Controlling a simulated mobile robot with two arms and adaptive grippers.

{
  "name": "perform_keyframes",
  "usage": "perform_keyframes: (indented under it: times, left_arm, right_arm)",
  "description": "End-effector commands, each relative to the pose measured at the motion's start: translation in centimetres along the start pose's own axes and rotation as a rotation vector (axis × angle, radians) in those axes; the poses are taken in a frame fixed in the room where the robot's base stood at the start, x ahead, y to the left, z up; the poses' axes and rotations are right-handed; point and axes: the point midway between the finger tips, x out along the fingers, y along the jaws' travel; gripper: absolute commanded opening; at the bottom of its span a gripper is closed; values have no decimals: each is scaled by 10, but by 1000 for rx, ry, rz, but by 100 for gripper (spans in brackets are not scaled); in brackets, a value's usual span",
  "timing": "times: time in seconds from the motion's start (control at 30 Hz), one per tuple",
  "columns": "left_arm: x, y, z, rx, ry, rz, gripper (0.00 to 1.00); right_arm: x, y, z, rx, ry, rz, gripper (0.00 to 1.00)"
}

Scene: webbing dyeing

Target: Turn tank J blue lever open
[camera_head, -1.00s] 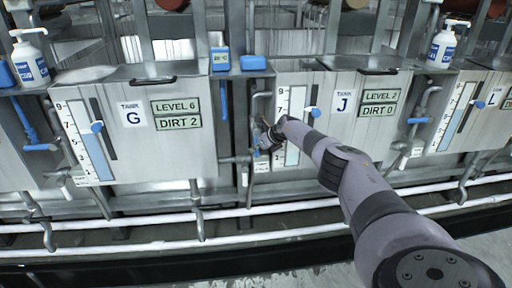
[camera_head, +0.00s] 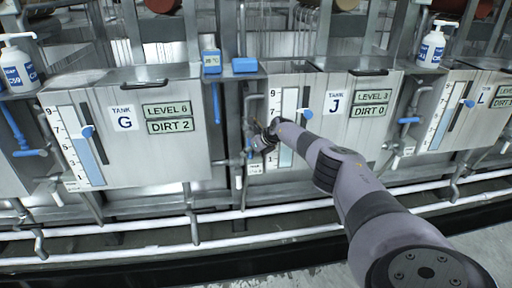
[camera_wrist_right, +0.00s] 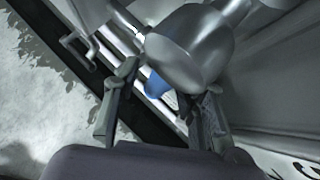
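Tank J (camera_head: 322,128) is a grey metal tank with a white J label and green signs reading level 3 and dirt 0. The blue lever is mostly hidden by my right gripper (camera_head: 258,142) at the pipes left of tank J; a little blue (camera_head: 249,155) shows there. In the right wrist view the blue lever (camera_wrist_right: 158,88) shows between the fingers of my right gripper (camera_wrist_right: 158,112), below a large metal pipe (camera_wrist_right: 190,48). The fingers are apart; I cannot tell whether either touches the lever. My left gripper is not in view.
Tank G (camera_head: 130,155) stands to the left, with a blue valve handle (camera_head: 30,153) beside it. Another blue handle (camera_head: 410,120) is right of tank J. White rails (camera_head: 120,230) run along the front below the tanks. Bottles and blue boxes (camera_head: 245,65) sit above.

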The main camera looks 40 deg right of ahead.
Motion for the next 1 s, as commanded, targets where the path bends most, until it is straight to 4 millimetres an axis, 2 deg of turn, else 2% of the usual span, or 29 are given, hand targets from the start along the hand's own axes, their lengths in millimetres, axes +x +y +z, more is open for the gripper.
perform_keyframes:
  times: [0.33,0.8,1.0]
  left_arm:
    - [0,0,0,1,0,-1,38]
    - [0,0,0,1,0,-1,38]
    - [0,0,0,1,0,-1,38]
  right_arm:
    - [-30,-2,-2,-4,1,-2,38]
    - [-102,-1,-2,-1,2,-2,38]
    - [-117,-1,-2,0,3,-2,38]
